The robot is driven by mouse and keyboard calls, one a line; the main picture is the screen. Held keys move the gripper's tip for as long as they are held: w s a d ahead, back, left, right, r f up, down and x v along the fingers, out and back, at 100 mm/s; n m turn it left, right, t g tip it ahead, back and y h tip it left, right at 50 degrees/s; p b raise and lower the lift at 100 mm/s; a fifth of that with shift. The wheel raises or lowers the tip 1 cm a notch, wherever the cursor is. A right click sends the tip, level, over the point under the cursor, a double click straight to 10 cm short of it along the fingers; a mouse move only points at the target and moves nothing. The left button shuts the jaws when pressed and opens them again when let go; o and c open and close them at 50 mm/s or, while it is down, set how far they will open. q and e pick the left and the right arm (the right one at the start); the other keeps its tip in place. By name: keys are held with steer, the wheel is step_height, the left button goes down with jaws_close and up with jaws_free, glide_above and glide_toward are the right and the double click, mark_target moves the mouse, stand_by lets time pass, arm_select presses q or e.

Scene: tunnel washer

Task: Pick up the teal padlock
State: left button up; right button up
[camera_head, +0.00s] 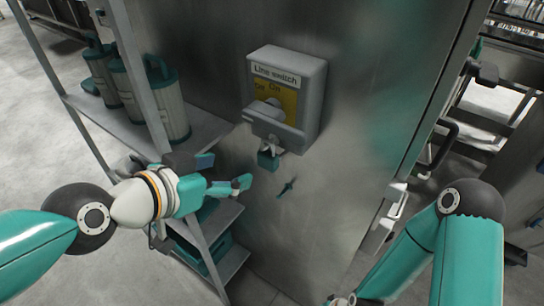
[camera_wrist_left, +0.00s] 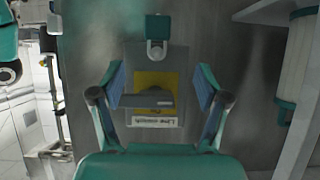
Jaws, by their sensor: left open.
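The teal padlock (camera_head: 268,160) hangs by its shackle just below the grey line switch box (camera_head: 314,85) on the steel panel. My left gripper (camera_head: 225,172) is open and empty, to the left of the padlock and apart from it, its fingers pointing right toward the panel. In the left wrist view the scene is upside down: the padlock (camera_wrist_left: 158,27) shows at the top centre, beyond the open fingers (camera_wrist_left: 160,88), with the switch box's yellow face between them. My right arm comes in at the lower right; its gripper is out of view.
A metal shelf rack (camera_head: 192,128) with several teal-and-grey canisters (camera_head: 170,105) stands left, close to my left gripper. A teal bin (camera_head: 209,254) sits on a lower shelf. A small dark teal shape (camera_head: 287,187) shows on the panel; I cannot tell what it is.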

mark_target(264, 157)
arm_select(q)
steer(key=x, duration=0.7)
steer(key=shift+f+b, duration=0.1)
steer(key=shift+b, duration=0.2)
steer(key=shift+w+d, duration=0.2)
steer(key=shift+w, duration=0.05)
steer(key=x, duration=0.4)
steer(key=shift+w+d, duration=0.2)
steer(key=shift+d, duration=0.2)
steer(key=c, duration=1.3)
steer(key=shift+p, duration=0.35)
